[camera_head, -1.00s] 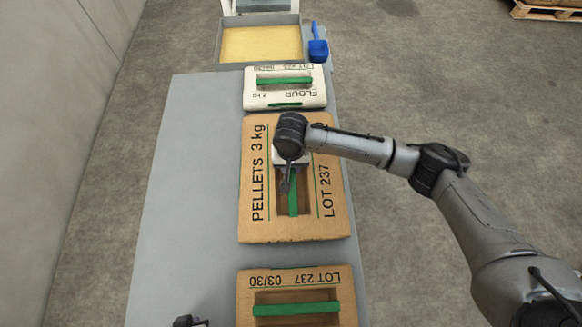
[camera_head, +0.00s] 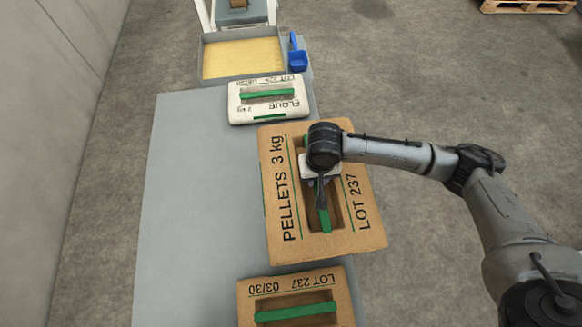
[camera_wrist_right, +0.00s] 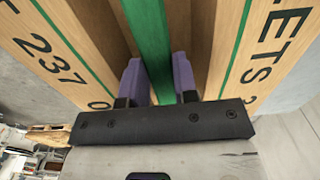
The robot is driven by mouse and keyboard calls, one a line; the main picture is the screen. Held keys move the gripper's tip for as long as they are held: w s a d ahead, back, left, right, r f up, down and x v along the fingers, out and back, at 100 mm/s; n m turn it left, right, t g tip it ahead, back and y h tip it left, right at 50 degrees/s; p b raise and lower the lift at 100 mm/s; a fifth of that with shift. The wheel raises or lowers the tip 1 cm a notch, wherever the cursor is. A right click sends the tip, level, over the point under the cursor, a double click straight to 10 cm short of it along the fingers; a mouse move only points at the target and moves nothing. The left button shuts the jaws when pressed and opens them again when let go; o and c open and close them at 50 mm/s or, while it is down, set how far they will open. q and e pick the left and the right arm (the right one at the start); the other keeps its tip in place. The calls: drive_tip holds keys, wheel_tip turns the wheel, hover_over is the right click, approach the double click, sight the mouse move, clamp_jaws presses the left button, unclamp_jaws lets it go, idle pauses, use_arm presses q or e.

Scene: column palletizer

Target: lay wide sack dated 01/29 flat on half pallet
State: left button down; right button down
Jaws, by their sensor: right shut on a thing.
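The wide tan sack (camera_head: 281,205), marked PELLETS 3 kg and LOT 237, is held a little above the grey table and reaches past its right edge. My right gripper (camera_head: 318,182) is shut on its green handle strap. The right wrist view shows the purple fingers (camera_wrist_right: 160,80) on both sides of the green strap (camera_wrist_right: 146,30). The sack's date is hidden behind my arm. A wooden pallet (camera_head: 527,6) is partly in view on the floor at the far right; I cannot tell its size. My left gripper is not in view.
A white flour sack (camera_head: 268,112) lies behind the tan one. A smaller tan sack dated 03/30 (camera_head: 245,310) lies in front. A yellow-filled tray (camera_head: 252,57) and a blue scoop (camera_head: 298,60) stand at the back. The table's left side (camera_head: 200,200) is clear.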

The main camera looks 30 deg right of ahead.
drive_tip(key=shift+w+r, duration=0.2)
drive_tip(key=shift+r, duration=0.75)
drive_tip(key=w+a+r+n, duration=0.1)
drive_tip(key=w+r+n, duration=0.1)
drive_tip(key=r, duration=0.6)
drive_tip(key=w+a+r+n, duration=0.1)
drive_tip(key=w+r+n, duration=0.1)
drive_tip(key=r, duration=0.7)
drive_tip(key=shift+w+a+r, duration=0.15)
drive_tip(key=shift+w+r, duration=0.15)
drive_tip(key=shift+w, duration=0.55)
